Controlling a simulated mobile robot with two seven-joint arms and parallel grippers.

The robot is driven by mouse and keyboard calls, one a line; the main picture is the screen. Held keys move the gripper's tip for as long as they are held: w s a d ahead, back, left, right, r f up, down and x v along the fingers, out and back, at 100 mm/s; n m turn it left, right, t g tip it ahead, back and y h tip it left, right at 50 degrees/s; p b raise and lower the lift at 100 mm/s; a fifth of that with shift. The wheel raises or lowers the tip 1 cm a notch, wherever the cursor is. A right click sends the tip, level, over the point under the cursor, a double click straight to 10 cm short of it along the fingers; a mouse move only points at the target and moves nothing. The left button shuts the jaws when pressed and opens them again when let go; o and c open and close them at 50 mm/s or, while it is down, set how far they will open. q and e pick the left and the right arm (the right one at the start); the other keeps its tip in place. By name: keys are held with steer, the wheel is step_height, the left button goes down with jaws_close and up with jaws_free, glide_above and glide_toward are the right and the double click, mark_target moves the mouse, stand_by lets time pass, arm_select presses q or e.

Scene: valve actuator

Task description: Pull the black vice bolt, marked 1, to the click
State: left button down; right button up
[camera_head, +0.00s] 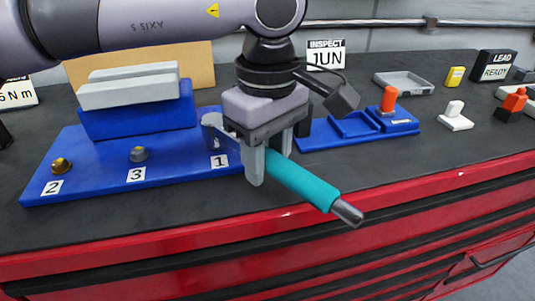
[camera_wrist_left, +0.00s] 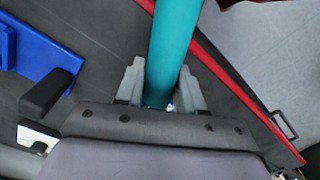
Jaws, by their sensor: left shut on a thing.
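My left gripper (camera_head: 267,165) is shut on the teal handle of a wrench (camera_head: 305,185), which also shows between its fingers in the left wrist view (camera_wrist_left: 174,45). The handle's bare metal end points to the front right, past the bench edge. The wrench's grey head (camera_head: 209,121) is at the label 1 position on the blue vice base. The vice bolt marked 1 (camera_head: 216,144) is mostly hidden there; I cannot tell how the head sits on it. My right gripper is out of view.
The blue vice base (camera_head: 95,183) also carries a brass bolt marked 2 (camera_head: 61,165) and a grey bolt marked 3 (camera_head: 139,154). Pale jaw blocks (camera_head: 128,92) stand behind. A blue tray (camera_head: 355,126) with an orange-topped part lies right. The red bench edge (camera_head: 410,190) runs in front.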

arm_select(q)
steer(key=shift+s+a+r+m, duration=0.1)
steer(key=shift+s+a+m, duration=0.6)
steer(key=shift+a+m, duration=0.25)
steer(key=shift+s+a+m+b, duration=0.1)
steer(key=shift+s+m+b, duration=0.05)
steer(key=shift+m+b, duration=0.2)
steer(key=shift+s+a+m, duration=0.45)
steer(key=shift+a+m, duration=0.35)
steer(key=shift+a, duration=0.15)
steer(key=shift+s+a+m, duration=0.25)
steer(key=shift+a+m, duration=0.25)
steer(key=shift+m, duration=0.1)
steer(key=shift+s+a+m+b, duration=0.1)
steer(key=shift+a+m+b, duration=0.2)
steer(key=shift+a+m, duration=0.2)
